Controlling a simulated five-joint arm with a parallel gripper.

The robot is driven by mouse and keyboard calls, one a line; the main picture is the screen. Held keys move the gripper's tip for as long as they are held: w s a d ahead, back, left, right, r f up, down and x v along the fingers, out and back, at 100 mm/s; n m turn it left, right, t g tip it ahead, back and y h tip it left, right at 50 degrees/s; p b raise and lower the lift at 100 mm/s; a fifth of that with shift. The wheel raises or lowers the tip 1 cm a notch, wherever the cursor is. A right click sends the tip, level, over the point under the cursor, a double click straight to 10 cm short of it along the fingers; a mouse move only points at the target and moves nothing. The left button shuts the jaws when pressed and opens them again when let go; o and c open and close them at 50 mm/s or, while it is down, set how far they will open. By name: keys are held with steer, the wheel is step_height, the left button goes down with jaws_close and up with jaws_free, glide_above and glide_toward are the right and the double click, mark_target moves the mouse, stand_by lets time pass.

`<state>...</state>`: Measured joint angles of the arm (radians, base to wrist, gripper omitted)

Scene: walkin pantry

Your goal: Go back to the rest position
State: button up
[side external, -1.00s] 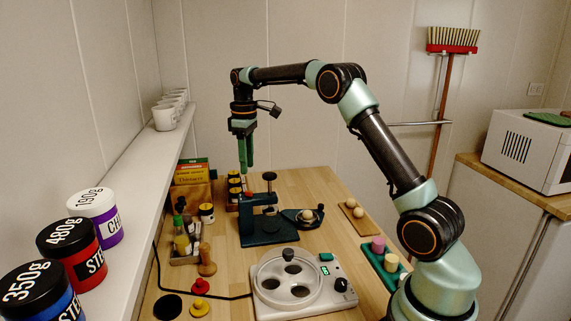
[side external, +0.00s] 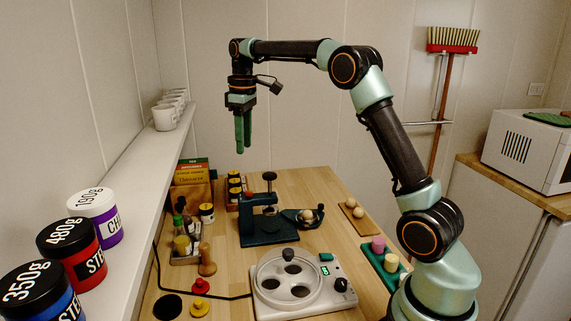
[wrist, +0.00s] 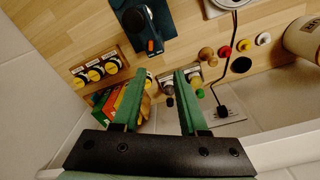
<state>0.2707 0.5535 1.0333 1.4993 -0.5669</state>
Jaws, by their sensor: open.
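My gripper (side external: 243,150) hangs pointing down in the side view, high above the back of the wooden table (side external: 300,180). Its green fingers are clear of everything below. In the wrist view my gripper (wrist: 155,75) shows its two fingers spread apart with nothing between them. The dark press stand (side external: 268,225) stands on the table below and a little in front of it.
A rack of yellow-lidded jars (side external: 234,190) and upright boxes (side external: 192,172) stand at the back left. A white shelf (side external: 140,180) with jars and cups runs along the left. A round-welled device (side external: 300,285) is in front. The air around my gripper is free.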

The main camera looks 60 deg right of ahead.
steer(key=s+a+r+m+t, duration=0.2)
steer(key=s+a+r+t, duration=0.15)
steer(key=s+a, duration=0.6)
steer(key=s+a+f, duration=0.2)
steer(key=s+f, duration=0.1)
steer(key=s, duration=0.2)
steer(key=s+a+f+m+t, duration=0.1)
steer(key=s+a+f, duration=0.1)
steer(key=s, duration=0.4)
steer(key=shift+f, duration=0.6)
steer(key=shift+s+t, duration=0.1)
steer(key=shift+t, duration=0.15)
